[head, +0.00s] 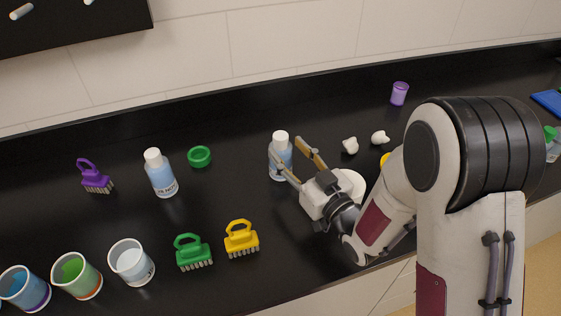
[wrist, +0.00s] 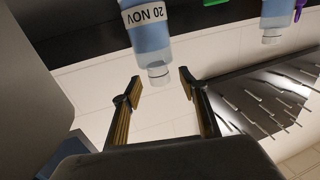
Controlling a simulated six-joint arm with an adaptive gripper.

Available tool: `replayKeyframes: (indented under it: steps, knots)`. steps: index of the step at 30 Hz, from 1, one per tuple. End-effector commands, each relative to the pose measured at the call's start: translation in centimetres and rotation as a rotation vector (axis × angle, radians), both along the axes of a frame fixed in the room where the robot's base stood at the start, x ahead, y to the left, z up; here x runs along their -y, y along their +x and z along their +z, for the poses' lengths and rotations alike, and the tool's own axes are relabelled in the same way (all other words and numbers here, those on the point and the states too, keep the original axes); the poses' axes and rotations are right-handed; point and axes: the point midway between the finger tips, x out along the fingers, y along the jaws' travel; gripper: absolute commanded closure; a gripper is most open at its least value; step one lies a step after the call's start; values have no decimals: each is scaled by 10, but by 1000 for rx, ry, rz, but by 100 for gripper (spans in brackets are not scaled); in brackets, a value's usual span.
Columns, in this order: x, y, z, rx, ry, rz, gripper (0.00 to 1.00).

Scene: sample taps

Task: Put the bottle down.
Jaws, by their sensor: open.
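A bottle (head: 281,162) with light-blue contents and a white cap stands upright on the black counter in the head view. In the wrist view the same bottle (wrist: 150,32) appears upside down, with a label reading "20 NOV". My gripper (head: 287,150) is open beside it, its fingers spread near the bottle's upper part. In the wrist view the open fingers (wrist: 160,82) show on either side of the cap's end, with gaps and no visible contact.
A similar bottle (head: 161,175) stands to the left, near a green ring-shaped item (head: 199,156). Green (head: 193,253) and yellow (head: 241,240) brushes lie in front; a purple brush (head: 96,179) is farther left. Cups (head: 131,264) line the front left. White lumps (head: 350,146) lie right.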

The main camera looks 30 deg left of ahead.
Motion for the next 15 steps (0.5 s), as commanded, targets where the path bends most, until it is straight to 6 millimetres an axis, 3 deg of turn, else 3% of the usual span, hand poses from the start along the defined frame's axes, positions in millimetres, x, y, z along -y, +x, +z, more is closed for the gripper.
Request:
replayKeyframes:
  steps: [15]
  knots:
    - [-7,5,3,1,-1,0,57]
